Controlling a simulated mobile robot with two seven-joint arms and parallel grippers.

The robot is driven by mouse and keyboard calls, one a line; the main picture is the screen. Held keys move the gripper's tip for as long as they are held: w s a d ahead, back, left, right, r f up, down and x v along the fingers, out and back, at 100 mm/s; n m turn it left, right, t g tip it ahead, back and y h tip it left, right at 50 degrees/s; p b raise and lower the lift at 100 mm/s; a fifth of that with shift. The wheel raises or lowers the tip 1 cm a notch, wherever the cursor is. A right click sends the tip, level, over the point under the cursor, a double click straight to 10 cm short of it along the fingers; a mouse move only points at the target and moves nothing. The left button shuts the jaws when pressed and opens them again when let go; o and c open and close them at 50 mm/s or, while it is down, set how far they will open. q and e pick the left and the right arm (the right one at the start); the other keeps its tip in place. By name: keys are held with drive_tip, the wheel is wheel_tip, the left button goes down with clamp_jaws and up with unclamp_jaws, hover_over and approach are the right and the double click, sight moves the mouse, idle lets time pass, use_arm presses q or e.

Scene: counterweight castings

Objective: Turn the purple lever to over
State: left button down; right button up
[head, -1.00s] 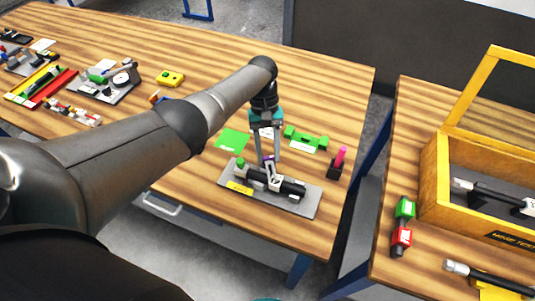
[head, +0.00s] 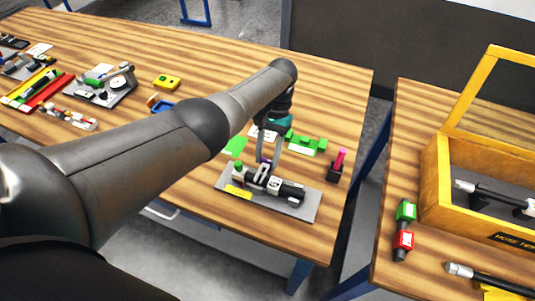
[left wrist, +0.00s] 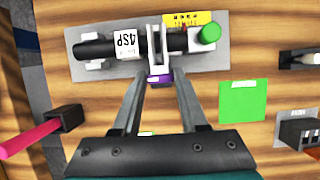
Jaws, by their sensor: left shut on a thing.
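The purple lever (head: 263,160) stands on a fixture with a black cylinder (head: 291,190) on a grey plate (head: 300,209). In the left wrist view the lever's purple end (left wrist: 159,81) sits between the fingertips. The fingers hide part of the lever. The fixture also carries a green knob (left wrist: 209,34), a white 4SP label (left wrist: 128,38) and a yellow scale label (left wrist: 187,18). My right gripper is not in view.
Behind the fixture lie a green card (head: 235,146) and a green part (head: 308,144). A pink rod in a dark block (head: 335,175) stands to its right. Bare wood lies left of the fixture.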

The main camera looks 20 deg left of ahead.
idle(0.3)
use_arm(q)
drive_tip(key=shift+c, duration=2.2)
unclamp_jaws()
drive_tip(key=b+v, duration=0.3)
drive_tip(key=v, duration=1.2)
drive_tip(key=shift+b, duration=0.3)
drive_tip(key=shift+r, duration=0.15)
